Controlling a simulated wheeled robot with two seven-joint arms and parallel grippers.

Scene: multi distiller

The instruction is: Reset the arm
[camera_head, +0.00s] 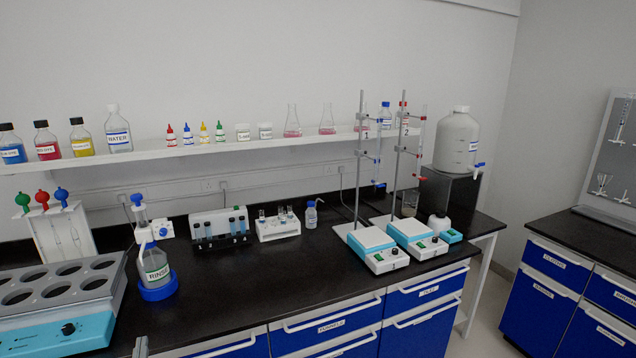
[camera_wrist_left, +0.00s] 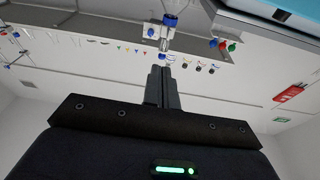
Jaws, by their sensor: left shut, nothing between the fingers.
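Only the tip of my left gripper (camera_head: 141,347) shows in the head view, at the bottom edge, in front of the black bench. In the left wrist view the fingers of the left gripper (camera_wrist_left: 161,88) are together, with nothing between them. The rinse bottle (camera_head: 155,265) with its blue base stands on the bench beyond the gripper, apart from it. My right gripper is in neither view.
Tube racks (camera_head: 219,228) stand behind, two stirrer plates (camera_head: 371,241) with stands at right. Bottles and flasks line the shelf (camera_head: 195,150). The bench's front middle (camera_head: 265,290) is clear.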

